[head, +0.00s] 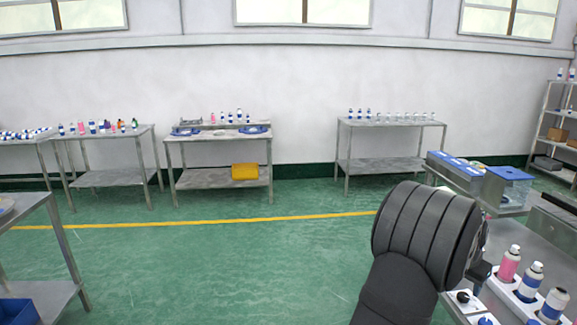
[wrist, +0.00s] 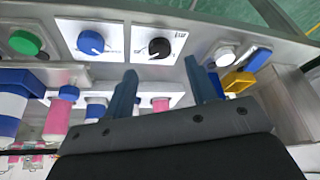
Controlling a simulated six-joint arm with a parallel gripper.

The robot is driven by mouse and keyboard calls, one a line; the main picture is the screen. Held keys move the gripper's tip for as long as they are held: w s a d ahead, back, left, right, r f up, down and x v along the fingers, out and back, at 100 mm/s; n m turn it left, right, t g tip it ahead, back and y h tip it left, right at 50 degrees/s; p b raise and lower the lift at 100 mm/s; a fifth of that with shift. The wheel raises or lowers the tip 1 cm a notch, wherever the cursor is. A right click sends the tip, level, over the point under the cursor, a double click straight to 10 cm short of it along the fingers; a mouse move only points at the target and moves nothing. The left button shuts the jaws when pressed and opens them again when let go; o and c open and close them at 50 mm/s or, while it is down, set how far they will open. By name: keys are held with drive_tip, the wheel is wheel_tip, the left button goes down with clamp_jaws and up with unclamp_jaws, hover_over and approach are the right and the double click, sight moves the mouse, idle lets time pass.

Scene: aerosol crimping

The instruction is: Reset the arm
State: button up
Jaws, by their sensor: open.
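In the wrist view my gripper (wrist: 160,92) shows two blue-grey fingers well apart, with nothing between them. Beyond the fingers is a panel with a blue knob (wrist: 91,42) and a black knob (wrist: 159,47). The arm reaches over the metal bench at the right, beside a pink can (head: 508,266) and white-and-blue cans (head: 530,282) standing in a white holder.
A clear box with a blue lid (head: 510,173) and blue-topped units (head: 455,165) stand behind my arm. Metal tables with cans and bottles line the back wall, one with a yellow bin (head: 245,172). The green floor (head: 200,260) in the middle is clear.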

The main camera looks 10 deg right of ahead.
sight(464, 295)
drive_tip(key=shift+x, duration=2.7)
drive_tip(key=shift+r, duration=0.1)
drive_tip(key=v, duration=1.8)
drive_tip(key=x, duration=1.7)
drive_tip(key=shift+f, duration=0.25)
drive_tip(key=shift+w+d+f, duration=0.1)
drive_tip(key=shift+d+f, duration=0.1)
drive_tip(key=shift+f, duration=0.15)
drive_tip(key=shift+s+d+r+n+t+y, duration=0.1)
drive_tip(key=shift+n+t+y, duration=0.3)
drive_tip(key=shift+n, duration=1)
drive_tip(key=shift+s+n+t+y, duration=0.1)
drive_tip(key=shift+n+t+y, duration=0.25)
drive_tip(key=shift+n, duration=1.05)
drive_tip(key=n, duration=0.1)
drive_tip(key=n+y, duration=0.1)
drive_tip(key=n, duration=0.1)
drive_tip(key=n+t, duration=0.1)
drive_tip(key=shift+s+d+n+y, duration=0.1)
drive_tip(key=shift+d+n+y, duration=0.15)
drive_tip(key=shift+n, duration=0.05)
drive_tip(key=shift+v, duration=1.8)
